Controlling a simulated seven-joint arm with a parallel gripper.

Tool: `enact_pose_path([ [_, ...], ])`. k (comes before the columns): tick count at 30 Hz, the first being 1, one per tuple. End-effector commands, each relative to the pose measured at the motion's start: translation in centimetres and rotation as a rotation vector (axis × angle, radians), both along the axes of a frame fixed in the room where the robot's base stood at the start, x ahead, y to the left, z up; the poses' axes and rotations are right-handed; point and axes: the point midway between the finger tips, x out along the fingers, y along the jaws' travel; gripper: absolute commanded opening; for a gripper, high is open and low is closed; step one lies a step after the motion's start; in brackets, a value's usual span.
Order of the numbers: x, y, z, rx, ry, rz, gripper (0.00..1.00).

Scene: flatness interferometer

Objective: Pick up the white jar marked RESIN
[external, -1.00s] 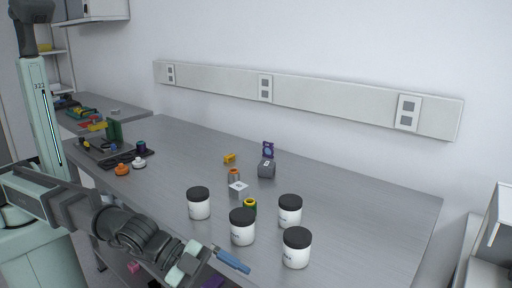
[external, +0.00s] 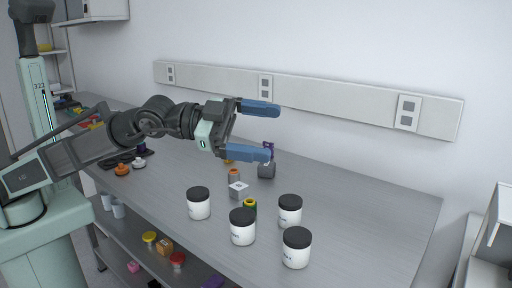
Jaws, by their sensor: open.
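Several white jars with black lids stand upright on the grey table. One jar (external: 199,204) is at the left, one jar (external: 242,228) is front middle, one jar (external: 290,212) is behind at the right, and one jar (external: 296,248) is front right. Their labels are too small to read, so I cannot tell which is marked RESIN. My gripper (external: 270,131) is open and empty, with blue fingers spread, pointing right. It is raised above the table, behind the jars in the picture and apart from them.
Among the jars are a green-yellow spool (external: 250,206), a grey-white block (external: 238,190) and an orange-topped cylinder (external: 234,175). A dark grey box (external: 266,171) stands behind. Small orange (external: 122,169) and white knobs lie left. The table's right side (external: 385,215) is clear.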

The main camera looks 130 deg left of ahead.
Motion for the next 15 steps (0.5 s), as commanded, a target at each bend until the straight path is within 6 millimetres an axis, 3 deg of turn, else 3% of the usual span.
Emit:
enact_pose_path([
  [8,-0.7,7.1,-4.5,-0.231,0.147,0.128,1.00],
  [15,-3.6,14.6,-11.7,-0.564,0.352,0.312,1.00],
])
